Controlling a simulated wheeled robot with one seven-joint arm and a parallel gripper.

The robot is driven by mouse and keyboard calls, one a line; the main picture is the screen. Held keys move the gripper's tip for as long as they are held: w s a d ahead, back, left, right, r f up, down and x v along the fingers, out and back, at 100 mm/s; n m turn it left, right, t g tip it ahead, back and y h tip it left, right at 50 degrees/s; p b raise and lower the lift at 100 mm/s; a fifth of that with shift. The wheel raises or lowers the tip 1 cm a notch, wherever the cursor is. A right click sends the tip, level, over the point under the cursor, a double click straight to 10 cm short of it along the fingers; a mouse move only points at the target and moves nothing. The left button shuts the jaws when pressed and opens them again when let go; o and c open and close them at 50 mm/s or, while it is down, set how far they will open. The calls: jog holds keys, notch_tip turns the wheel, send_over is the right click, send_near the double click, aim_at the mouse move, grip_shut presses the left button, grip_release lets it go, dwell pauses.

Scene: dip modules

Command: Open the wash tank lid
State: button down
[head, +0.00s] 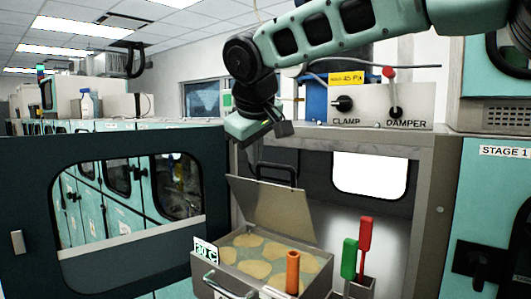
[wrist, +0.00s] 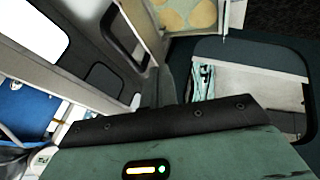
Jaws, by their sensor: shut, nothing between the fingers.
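The wash tank (head: 318,262) is a metal box low in the middle of the head view, with pale round pieces in it. Its grey metal lid (head: 275,212) stands raised and leans back at the tank's rear edge. The lid's black handle (head: 275,168) is at the top of the lid. My gripper (head: 283,129) is above the handle and appears apart from it. It is shut and empty. Inside the tank, pale round pieces (wrist: 190,14) also show at the top of the wrist view. The lid is not clear in the wrist view.
A dark cabinet door (head: 25,200) with a window stands open at the left. Orange (head: 292,272), green (head: 348,258) and red (head: 365,235) handles stand at the tank's front and right. A panel with CLAMP and DAMPER knobs (head: 395,112) is above the opening.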

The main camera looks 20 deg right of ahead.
jog(key=shift+w+d+f+p, duration=0.6)
jog(key=shift+w+d+p, duration=0.05)
jog(key=shift+w+d, duration=0.25)
jog(key=shift+w+d+f+p, duration=0.55)
jog(key=shift+w+d+p, duration=0.1)
jog(key=shift+w+d, duration=0.2)
jog(key=w+d+r+p, duration=0.1)
jog(key=w+d+r, duration=0.1)
jog(key=w+d, duration=0.2)
jog(key=shift+d+r+p, duration=0.15)
jog(key=shift+d+p, duration=0.25)
jog(key=shift+d, duration=0.45)
